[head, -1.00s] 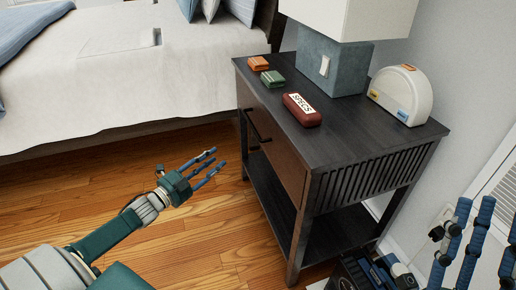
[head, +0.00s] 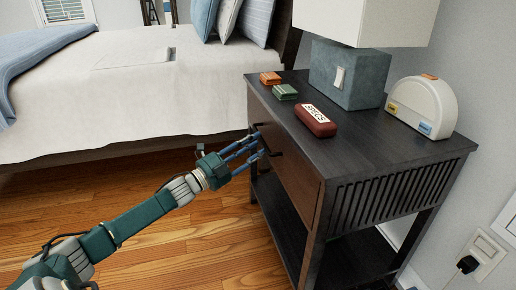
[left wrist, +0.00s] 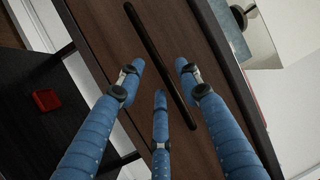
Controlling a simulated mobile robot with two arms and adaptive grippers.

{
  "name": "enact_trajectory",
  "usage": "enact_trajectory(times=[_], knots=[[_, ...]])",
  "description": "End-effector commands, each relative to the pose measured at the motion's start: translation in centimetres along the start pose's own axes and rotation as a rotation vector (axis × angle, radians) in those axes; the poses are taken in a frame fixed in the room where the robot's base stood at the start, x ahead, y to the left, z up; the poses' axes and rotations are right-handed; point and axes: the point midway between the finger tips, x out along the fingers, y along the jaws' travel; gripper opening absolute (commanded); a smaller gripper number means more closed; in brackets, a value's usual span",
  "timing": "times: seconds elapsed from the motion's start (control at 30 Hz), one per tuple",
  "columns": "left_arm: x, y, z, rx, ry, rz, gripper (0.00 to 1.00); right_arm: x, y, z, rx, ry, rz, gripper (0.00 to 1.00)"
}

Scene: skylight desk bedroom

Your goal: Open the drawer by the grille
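The dark nightstand (head: 370,140) has a brown drawer front (head: 297,172) facing left, with a black bar handle (head: 276,153). The drawer looks shut. Slatted grooves (head: 390,195) run along the nightstand's right side. My left gripper (head: 258,150) is at the handle in the head view, its blue fingers partly covering it. In the left wrist view the fingers (left wrist: 165,80) are spread, and the long dark handle (left wrist: 160,65) crosses the drawer front between and beyond them. I cannot tell if they touch it. My right gripper is out of view.
On the nightstand stand a lamp (head: 345,75), a red SPECS case (head: 316,122), small orange (head: 270,78) and green (head: 285,92) boxes, and a white rounded device (head: 424,105). A bed (head: 130,100) stands behind. A red item (left wrist: 46,100) shows in the wrist view.

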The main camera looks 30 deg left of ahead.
Motion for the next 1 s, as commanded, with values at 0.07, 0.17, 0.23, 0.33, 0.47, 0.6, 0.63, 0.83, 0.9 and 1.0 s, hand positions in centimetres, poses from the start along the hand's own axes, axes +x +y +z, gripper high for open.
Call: enact_trajectory(times=[0.07,0.17,0.23,0.33,0.47,0.6,0.63,0.83,0.9,1.0], knots=[[0.72,0.01,-0.01,0.001,0.001,-0.002,0.35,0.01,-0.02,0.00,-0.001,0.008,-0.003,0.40],[1.22,-0.02,0.01,0.001,0.000,-0.001,0.35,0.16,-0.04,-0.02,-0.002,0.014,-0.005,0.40],[1.38,0.00,0.01,0.000,-0.001,0.000,0.35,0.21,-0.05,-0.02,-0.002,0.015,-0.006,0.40],[1.45,0.02,0.00,0.000,-0.001,0.001,0.35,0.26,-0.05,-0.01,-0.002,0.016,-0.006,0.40],[1.45,0.00,-0.01,0.000,-0.001,0.001,0.35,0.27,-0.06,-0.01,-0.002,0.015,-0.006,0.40],[1.44,0.00,-0.01,0.000,0.000,0.000,0.17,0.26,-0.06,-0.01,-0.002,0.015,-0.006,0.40],[1.44,0.00,-0.01,0.000,0.000,0.000,0.11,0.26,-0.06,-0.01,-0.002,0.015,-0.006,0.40],[1.43,0.01,-0.02,0.000,0.000,0.000,0.00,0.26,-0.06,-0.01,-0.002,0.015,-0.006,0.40],[1.42,0.01,-0.02,0.000,0.000,0.001,0.00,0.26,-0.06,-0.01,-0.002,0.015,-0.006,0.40],[1.33,-0.03,0.02,0.000,0.000,0.001,0.00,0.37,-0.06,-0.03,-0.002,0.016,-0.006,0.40]])
